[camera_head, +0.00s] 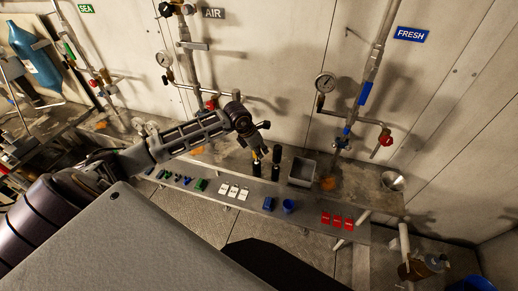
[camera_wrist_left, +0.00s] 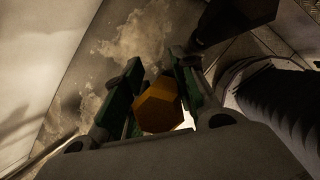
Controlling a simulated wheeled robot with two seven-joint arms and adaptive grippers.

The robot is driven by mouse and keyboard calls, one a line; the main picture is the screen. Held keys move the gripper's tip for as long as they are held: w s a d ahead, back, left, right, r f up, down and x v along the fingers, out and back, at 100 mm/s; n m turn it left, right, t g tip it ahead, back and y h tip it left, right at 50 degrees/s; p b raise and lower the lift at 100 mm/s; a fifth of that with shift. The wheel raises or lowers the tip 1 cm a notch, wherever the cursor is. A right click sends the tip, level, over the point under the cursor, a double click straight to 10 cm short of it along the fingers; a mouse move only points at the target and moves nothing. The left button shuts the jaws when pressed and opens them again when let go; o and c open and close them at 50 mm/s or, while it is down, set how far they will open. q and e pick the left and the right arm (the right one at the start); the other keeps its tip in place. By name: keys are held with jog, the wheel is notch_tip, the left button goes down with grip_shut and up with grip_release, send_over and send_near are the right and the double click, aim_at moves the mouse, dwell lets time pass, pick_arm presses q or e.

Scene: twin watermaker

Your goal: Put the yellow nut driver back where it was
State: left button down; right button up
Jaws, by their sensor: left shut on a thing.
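My left gripper (camera_head: 261,148) hangs over the back of the narrow bench, at the end of the arm from the left. In the left wrist view its green-padded fingers (camera_wrist_left: 156,95) are shut on the yellow nut driver (camera_wrist_left: 158,108). Its orange-yellow, many-sided end faces the camera, and the rest of it is hidden. Black upright cylinders (camera_head: 276,155) stand on the bench close by the gripper. I cannot tell whether the driver touches anything. My right gripper is not in view.
A grey open bin (camera_head: 302,172) stands right of the black cylinders. Pipes with a gauge (camera_head: 325,83) and red valve (camera_head: 385,140) rise behind.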

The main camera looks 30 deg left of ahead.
pick_arm(q)
jog(key=shift+f, duration=0.1)
jog(key=c, duration=1.1)
grip_release()
jog(key=shift+c, duration=0.2)
jog(key=b+v, duration=0.2)
jog(key=v, duration=1)
